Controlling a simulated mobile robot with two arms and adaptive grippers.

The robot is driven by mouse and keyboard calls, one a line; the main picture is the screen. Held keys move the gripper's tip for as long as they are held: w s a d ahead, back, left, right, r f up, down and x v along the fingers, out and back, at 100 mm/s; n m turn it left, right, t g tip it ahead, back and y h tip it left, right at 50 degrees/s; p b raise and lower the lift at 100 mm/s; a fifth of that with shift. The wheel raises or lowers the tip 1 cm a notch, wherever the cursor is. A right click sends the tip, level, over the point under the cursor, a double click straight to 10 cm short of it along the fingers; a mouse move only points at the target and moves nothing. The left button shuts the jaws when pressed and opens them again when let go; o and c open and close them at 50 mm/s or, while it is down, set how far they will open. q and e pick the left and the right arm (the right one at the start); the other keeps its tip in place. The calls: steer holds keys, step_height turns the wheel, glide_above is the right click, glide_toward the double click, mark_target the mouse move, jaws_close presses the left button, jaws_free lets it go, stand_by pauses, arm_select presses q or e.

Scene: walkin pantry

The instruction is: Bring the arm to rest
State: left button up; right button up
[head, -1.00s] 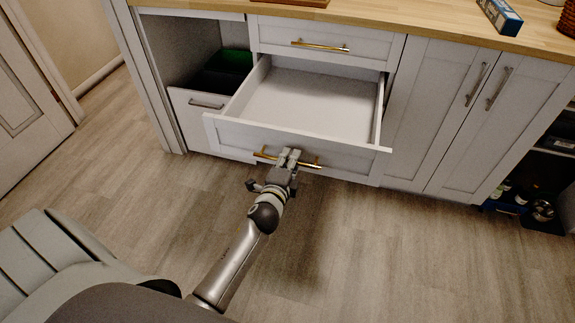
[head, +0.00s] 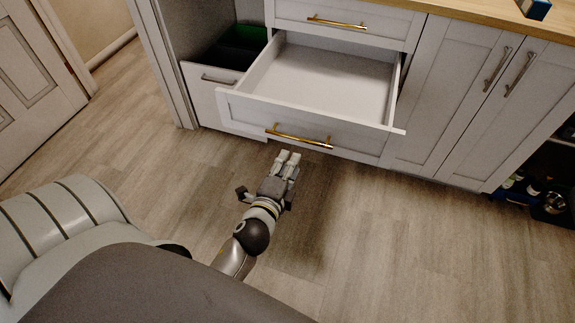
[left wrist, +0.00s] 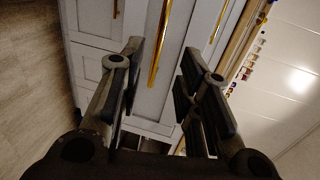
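My left gripper (head: 288,160) is below and in front of the open drawer (head: 330,85), apart from its brass handle (head: 300,136). In the left wrist view its two fingers (left wrist: 158,72) are spread with nothing between them. The brass handle (left wrist: 172,40) shows beyond the fingertips there. The drawer is pulled out and its inside looks empty. My right gripper is in neither view now.
A closed drawer (head: 345,16) sits above the open one. A pull-out bin (head: 205,90) stands left of it, and closed cupboard doors (head: 470,100) stand right. Bottles (head: 515,182) sit on a low shelf at far right. The wooden floor (head: 400,250) in front is clear.

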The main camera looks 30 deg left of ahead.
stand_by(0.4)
arm_select(q)
steer(key=s+d+f+n+g+h, duration=0.1)
steer(key=s+f+n+g, duration=0.2)
steer(key=f, duration=0.6)
steer(key=s+d+f+n+g+h, duration=0.1)
steer(key=s+d+f+n+g, duration=0.15)
steer(key=f, duration=0.75)
steer(key=s+d+f+n+g+h, duration=0.2)
steer(key=s+f+n+g, duration=0.5)
steer(key=s+f, duration=0.8)
steer(key=s+a+r+g+p, duration=0.1)
steer(key=s+a+g+p, duration=0.1)
steer(key=s+p, duration=1.3)
steer(key=s, duration=0.2)
steer(key=shift+s+r, duration=0.3)
steer(key=shift+r, duration=0.1)
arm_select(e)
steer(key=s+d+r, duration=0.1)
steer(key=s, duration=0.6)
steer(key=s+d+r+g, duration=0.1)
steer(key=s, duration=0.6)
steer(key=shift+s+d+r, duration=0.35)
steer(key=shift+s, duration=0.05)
